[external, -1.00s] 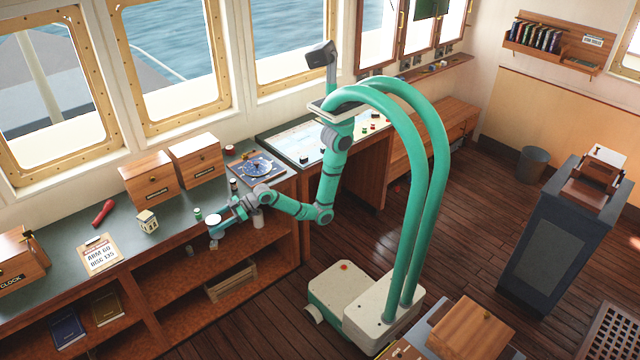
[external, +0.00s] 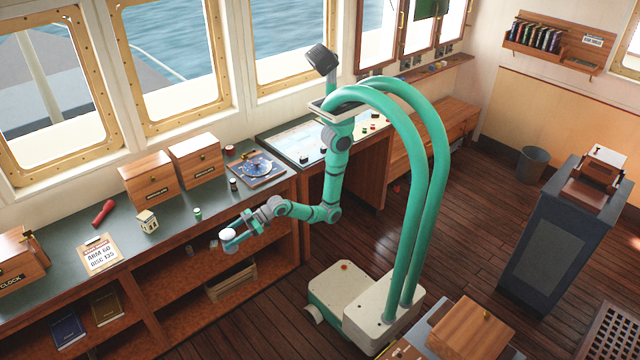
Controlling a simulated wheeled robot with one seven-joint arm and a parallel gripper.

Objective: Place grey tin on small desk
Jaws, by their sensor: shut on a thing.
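My gripper (external: 231,242) is shut on a small round tin (external: 228,233) with a pale, whitish-grey top. It holds the tin upright in front of the long counter's front edge, about level with the counter top. The gripper's green fingers hide much of the tin's side. A low desk (external: 410,340) is partly in view at the bottom, beside my base, with a wooden box on it. I cannot tell for sure whether it is the small desk.
The long counter (external: 185,243) under the windows carries wooden boxes (external: 148,178), a red torch (external: 103,212), a clipboard (external: 98,254) and a small green tin (external: 197,214). A chart table (external: 300,142) stands to its right. A dark pedestal (external: 553,240) stands at right. Open floor lies between.

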